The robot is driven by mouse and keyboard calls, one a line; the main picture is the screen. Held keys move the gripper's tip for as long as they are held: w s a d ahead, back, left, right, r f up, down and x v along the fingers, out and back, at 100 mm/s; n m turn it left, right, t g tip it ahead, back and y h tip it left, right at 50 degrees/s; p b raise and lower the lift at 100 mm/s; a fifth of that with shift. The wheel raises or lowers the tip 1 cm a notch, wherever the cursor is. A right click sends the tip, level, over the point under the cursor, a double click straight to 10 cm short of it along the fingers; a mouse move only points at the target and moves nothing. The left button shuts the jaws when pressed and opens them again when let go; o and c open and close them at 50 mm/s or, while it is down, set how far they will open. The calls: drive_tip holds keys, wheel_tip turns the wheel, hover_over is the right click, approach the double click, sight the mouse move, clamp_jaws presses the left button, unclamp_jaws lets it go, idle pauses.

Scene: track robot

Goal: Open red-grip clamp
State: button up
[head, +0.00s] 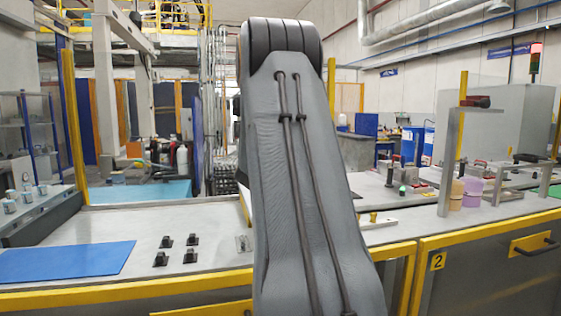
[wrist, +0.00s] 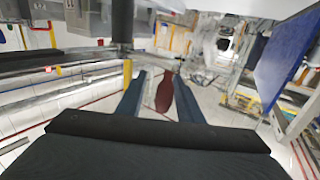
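In the wrist view my gripper (wrist: 159,88) is open, its two dark blue-grey fingers apart. A dark red elongated shape (wrist: 165,93) shows in the gap between them, close to the right finger. I cannot tell how far off it is, whether it touches a finger, or whether it is the clamp's grip. In the head view my grey arm fills the middle and hides my gripper. A small dark fitting with a red part (head: 478,102) sits on a grey post at the right. No red-grip clamp can be made out for certain.
The workbench (head: 210,215) has yellow edges. It carries a blue mat (head: 66,262), several small black blocks (head: 177,249), a green button (head: 402,190) and purple (head: 472,192) and tan (head: 456,195) cylinders. A grey post (head: 449,150) stands at the right.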

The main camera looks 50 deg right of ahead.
drive_tip(key=b+v, duration=0.1)
drive_tip(key=v, duration=0.7)
drive_tip(key=shift+w, duration=0.15)
idle(0.5)
